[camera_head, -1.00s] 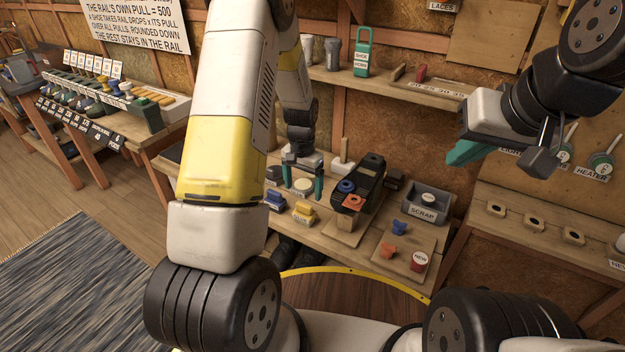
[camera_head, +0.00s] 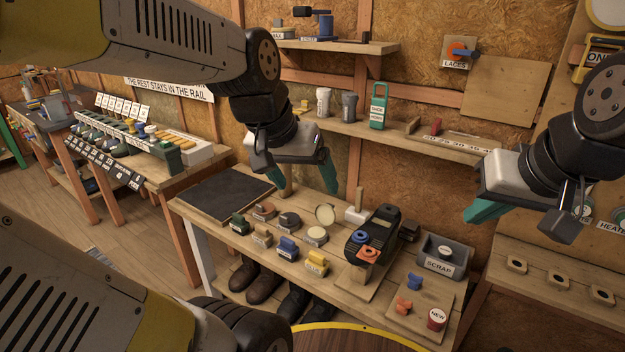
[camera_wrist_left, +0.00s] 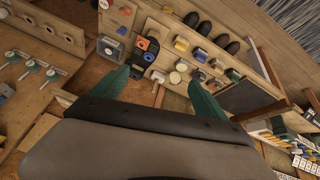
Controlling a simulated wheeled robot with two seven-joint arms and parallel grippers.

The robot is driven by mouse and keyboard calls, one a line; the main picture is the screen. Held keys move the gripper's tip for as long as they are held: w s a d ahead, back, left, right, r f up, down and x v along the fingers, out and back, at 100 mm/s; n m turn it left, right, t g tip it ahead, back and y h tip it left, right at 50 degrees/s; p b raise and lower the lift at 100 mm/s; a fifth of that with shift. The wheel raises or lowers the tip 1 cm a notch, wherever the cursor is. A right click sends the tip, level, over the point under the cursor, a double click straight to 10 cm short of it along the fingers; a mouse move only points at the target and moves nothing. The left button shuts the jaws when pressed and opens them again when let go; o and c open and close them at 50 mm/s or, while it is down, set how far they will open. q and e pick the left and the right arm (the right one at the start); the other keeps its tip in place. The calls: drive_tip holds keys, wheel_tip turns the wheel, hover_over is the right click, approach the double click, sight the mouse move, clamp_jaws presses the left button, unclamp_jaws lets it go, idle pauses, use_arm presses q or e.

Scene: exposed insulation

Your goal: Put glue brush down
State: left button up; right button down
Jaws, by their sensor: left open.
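A white block with an upright wooden handle (camera_head: 357,205), apparently the glue brush in its stand, is at the back of the bench (camera_head: 217,205), left of the black device; it also shows in the wrist view (camera_wrist_left: 158,77). A small round pot with a pale top (camera_head: 316,235) stands in front of it, and a pale disc (camera_head: 325,214) is just behind the pot. My left gripper (camera_head: 293,172) is open and empty, raised above the back of the bench, apart from these things. My right gripper (camera_head: 487,208) hangs at the right; its finger gap is hidden.
A black device (camera_head: 374,238) and a grey scrap bin (camera_head: 444,255) stand on the bench to the right. Several small coloured blocks fill its front. A dark mat (camera_head: 215,192) on the left is clear. A shelf (camera_head: 400,122) crosses the wall behind.

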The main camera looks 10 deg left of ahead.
use_arm(q)
drive_tip(key=shift+t, duration=0.5)
drive_tip(key=s, duration=0.2)
drive_tip(key=s+r, duration=0.1)
drive_tip(key=s, duration=0.1)
drive_tip(key=shift+s+d+r, duration=0.1)
drive_tip(key=shift+s+d, duration=0.05)
drive_tip(key=shift+s, duration=0.2)
drive_tip(key=shift+o, duration=0.4)
